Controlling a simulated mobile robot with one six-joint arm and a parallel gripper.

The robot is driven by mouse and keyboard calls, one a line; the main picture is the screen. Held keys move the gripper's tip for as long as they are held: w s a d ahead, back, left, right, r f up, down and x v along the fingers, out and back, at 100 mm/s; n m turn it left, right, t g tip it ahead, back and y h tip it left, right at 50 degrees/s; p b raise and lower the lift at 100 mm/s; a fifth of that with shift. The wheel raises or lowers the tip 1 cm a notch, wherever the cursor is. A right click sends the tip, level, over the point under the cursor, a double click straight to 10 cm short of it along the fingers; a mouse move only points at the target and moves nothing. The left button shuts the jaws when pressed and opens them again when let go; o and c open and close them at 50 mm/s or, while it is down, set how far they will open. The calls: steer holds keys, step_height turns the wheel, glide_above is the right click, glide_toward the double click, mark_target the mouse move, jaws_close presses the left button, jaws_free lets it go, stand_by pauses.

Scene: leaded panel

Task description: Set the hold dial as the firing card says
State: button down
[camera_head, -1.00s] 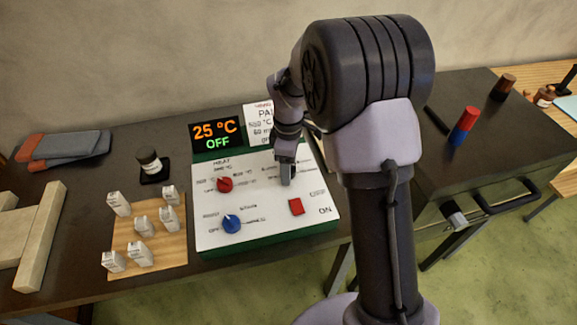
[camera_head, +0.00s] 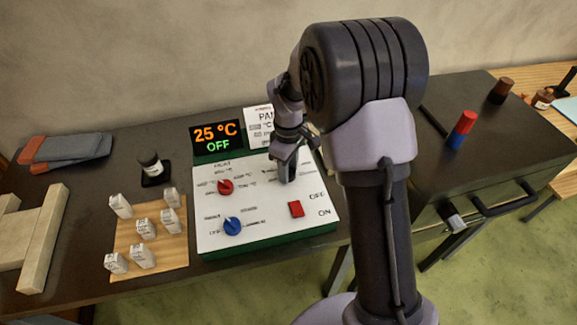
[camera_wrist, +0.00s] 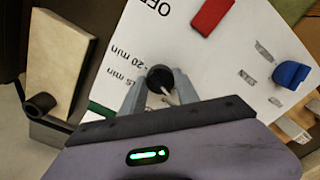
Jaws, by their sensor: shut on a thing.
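The hold dial is a small black knob (camera_wrist: 160,78) with a pale pointer mark, on the white control panel (camera_wrist: 215,75). In the wrist view, upside-down labels "15 min" and "20 min" stand beside it. My gripper (camera_wrist: 158,84) has a finger on either side of the knob and is shut on it. In the head view my gripper (camera_head: 287,174) points down at the panel's upper right and hides the dial. The firing card (camera_head: 259,124) stands behind the panel. My arm covers part of it, and its small text is not fully readable.
The display (camera_head: 216,136) reads 25 °C, OFF. A red dial (camera_head: 225,187), a blue dial (camera_head: 232,226) and a red switch (camera_head: 296,209) share the panel. White labelled pieces stand on a wooden board (camera_head: 178,259) to the left.

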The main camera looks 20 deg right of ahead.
steer(key=m, duration=0.3)
steer(key=shift+m+p, duration=0.3)
steer(key=m, duration=0.3)
steer(key=shift+m, duration=0.3)
steer(key=m, duration=0.6)
steer(key=shift+m, duration=0.3)
steer(key=c, duration=0.9)
jaws_free()
step_height(320, 180, up, 18)
steer(key=p, duration=0.5)
steer(key=shift+f+p, duration=0.25)
steer(key=shift+p, duration=0.1)
